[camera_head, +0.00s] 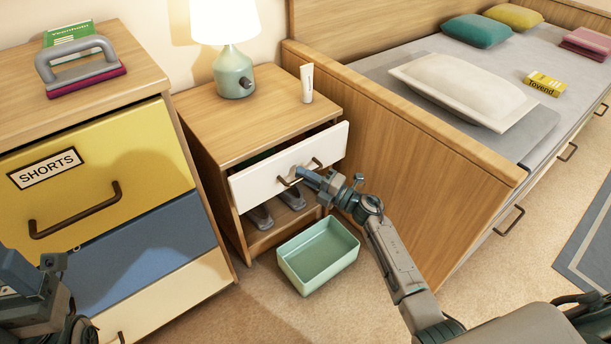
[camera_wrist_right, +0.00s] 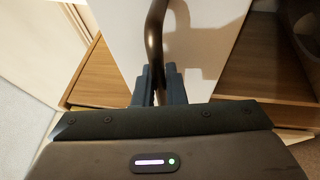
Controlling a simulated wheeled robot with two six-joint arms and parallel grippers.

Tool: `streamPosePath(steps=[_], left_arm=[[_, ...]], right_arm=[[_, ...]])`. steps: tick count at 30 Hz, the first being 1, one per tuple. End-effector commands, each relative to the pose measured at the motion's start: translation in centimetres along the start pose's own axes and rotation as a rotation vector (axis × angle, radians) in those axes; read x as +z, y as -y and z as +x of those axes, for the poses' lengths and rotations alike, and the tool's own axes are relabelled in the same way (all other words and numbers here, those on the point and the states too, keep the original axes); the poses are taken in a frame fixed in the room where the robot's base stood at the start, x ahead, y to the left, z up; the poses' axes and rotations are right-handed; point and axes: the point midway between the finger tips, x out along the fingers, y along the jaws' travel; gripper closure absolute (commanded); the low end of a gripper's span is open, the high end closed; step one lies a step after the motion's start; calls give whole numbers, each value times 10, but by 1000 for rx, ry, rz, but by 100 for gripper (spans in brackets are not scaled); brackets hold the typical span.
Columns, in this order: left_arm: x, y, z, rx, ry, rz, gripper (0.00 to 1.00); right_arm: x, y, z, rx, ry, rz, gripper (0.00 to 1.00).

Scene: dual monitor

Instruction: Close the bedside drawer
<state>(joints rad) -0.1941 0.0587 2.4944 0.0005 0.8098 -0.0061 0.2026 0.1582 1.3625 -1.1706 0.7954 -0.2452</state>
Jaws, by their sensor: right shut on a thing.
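The bedside drawer has a white front (camera_head: 262,179) and stands partly open, pulled out from the wooden nightstand (camera_head: 205,112). A dark gap shows behind its top edge. My right gripper (camera_head: 307,174) is shut on the drawer's dark bar handle (camera_head: 288,182). The right wrist view shows the fingers (camera_wrist_right: 158,85) pinching the handle (camera_wrist_right: 154,40) in front of the white panel (camera_wrist_right: 192,40). My left gripper (camera_head: 48,262) is partly in view at the lower left, away from the drawer; its jaws are not clear.
A lamp (camera_head: 234,72) and a white tube (camera_head: 307,83) stand on the nightstand. Grey shoes (camera_head: 292,197) sit on its lower shelf. A green bin (camera_head: 320,262) stands on the floor below the drawer. A dresser (camera_head: 105,165) flanks the left, the bed frame (camera_head: 410,150) the right.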

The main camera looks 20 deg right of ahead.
Motion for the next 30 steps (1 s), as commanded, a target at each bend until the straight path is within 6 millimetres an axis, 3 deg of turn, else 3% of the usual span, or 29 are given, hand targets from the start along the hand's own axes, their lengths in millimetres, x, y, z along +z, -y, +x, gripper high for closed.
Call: streamPosePath(steps=[9, 19, 20, 22, 30], left_arm=[[1, -1, -6, 2, 0, 3, 21], [1, 0, -3, -8, -11, 6, 21], [1, 0, -3, -8, -11, 6, 21], [1, 0, -3, -8, -10, 6, 21], [1, 0, -4, -6, -3, 5, 21]], right_arm=[[14, 8, 34, 0, 1, -1, 100], [16, 7, 37, 0, 3, -1, 100], [16, 7, 37, 0, 3, -1, 84], [16, 7, 37, 0, 3, -1, 70], [15, 7, 36, 0, 1, 0, 68]])
